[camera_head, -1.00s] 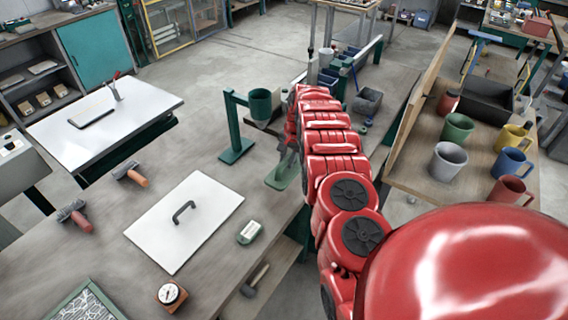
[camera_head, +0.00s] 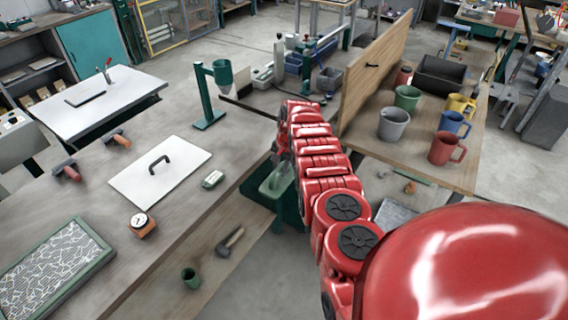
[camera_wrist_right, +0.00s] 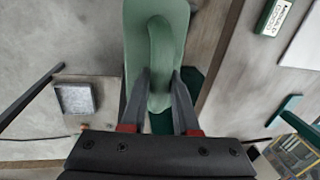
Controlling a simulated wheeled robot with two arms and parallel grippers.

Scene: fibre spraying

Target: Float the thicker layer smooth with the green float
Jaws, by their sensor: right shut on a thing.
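The green float (camera_head: 277,181) is in my right gripper (camera_head: 286,163), beyond the front edge of the long grey bench. In the right wrist view the float (camera_wrist_right: 132,35) points away from me, and the right gripper (camera_wrist_right: 160,98) is shut on its handle (camera_wrist_right: 160,55). The float appears clear of the bench top. A green-framed tray (camera_head: 103,250) with a white fibre mesh lies at the bench's near left. I cannot tell which surface is the thicker layer. My left gripper is not in view.
On the bench are a white board with a black handle (camera_head: 155,185), a small dial gauge (camera_head: 141,226) and a green stand with a cup (camera_head: 208,118). An upright wooden panel (camera_head: 372,75) and several mugs stand to the right. A hammer (camera_head: 230,241) lies on the lower shelf.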

